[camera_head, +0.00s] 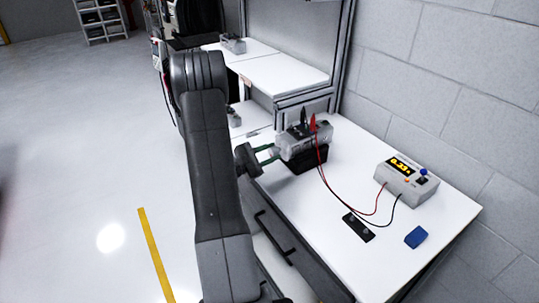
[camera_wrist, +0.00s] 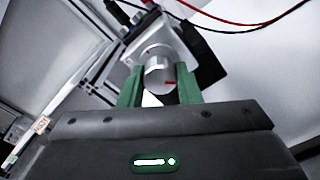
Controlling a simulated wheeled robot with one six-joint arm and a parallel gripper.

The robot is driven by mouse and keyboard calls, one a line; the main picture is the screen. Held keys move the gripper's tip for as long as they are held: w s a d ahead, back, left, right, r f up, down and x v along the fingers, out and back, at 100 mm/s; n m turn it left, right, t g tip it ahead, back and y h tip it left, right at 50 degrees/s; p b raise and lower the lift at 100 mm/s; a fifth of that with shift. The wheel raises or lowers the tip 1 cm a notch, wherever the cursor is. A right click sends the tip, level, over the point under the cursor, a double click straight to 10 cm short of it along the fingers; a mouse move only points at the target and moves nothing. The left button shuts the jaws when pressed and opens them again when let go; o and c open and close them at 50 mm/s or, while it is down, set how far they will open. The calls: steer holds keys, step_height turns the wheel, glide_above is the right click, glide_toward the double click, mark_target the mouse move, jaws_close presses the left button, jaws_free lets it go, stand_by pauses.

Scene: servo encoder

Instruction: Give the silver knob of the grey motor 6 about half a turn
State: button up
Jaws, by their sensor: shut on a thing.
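The grey motor (camera_head: 303,142) sits on a black block (camera_head: 304,162) on the white bench, with a black and a red clip on its top. My gripper (camera_head: 268,153) reaches the motor from the left. In the wrist view its green fingers (camera_wrist: 160,88) stand on both sides of the knob and are shut on it. The number on the motor cannot be read.
A grey meter (camera_head: 405,180) with a yellow display, reading about 0.33, stands at right, wired in red and black. A black plate (camera_head: 358,227) and a blue block (camera_head: 415,237) lie in front of it. Shelves (camera_head: 285,73) stand behind; a block wall bounds the right.

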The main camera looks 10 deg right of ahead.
steer(key=n+b, duration=0.1)
steer(key=n, duration=0.2)
steer(key=shift+n, duration=0.3)
steer(key=n, duration=0.3)
steer(key=shift+n, duration=0.3)
steer(key=n, duration=0.3)
steer(key=shift+n+p, duration=0.8)
steer(key=shift+n, duration=1.3)
steer(key=o, duration=1)
steer(key=shift+c, duration=0.2)
steer(key=shift+a, duration=0.1)
steer(key=b+v, duration=0.3)
steer(key=v, duration=1)
steer(key=shift+s+a, duration=0.15)
steer(key=shift+a, duration=0.2)
